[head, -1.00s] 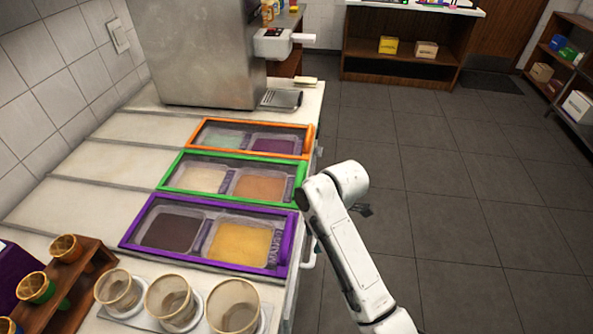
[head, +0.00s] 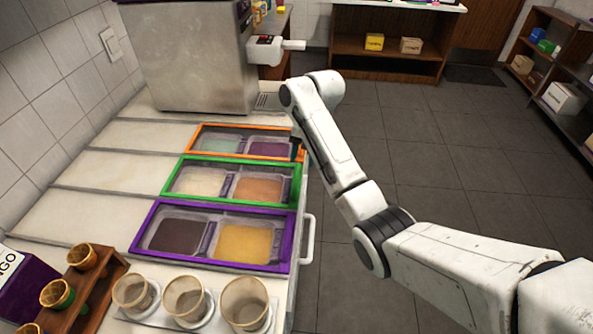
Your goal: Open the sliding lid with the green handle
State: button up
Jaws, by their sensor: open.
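The green-framed sliding lid (head: 230,201) lies on the counter between the orange and purple ones. Through its clear panel I see a cream topping (head: 200,182) and an orange-brown topping (head: 258,189); it covers both tubs. No separate handle stands out from the green frame. My gripper (head: 297,148) is mostly hidden behind my own arm. Only a dark part of it shows, by the right end of the orange lid and just above the green lid's far right corner. Whether it touches either lid cannot be seen. It is open, and I see nothing held.
The orange-framed lid (head: 238,127) is behind and the purple-framed lid (head: 200,262) in front. Several cups stand at the front, including a clear one (head: 245,303), beside a wooden cone rack (head: 98,290). A steel machine (head: 190,60) stands at the back. The counter left of the lids is bare.

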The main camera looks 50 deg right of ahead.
aim_at(297, 176)
jog(key=f, duration=0.4)
jog(key=w+f, duration=0.1)
jog(key=f, duration=0.2)
jog(key=shift+a+p, duration=0.35)
jog(key=shift+a, duration=0.05)
jog(key=shift+r, duration=0.1)
grip_shut()
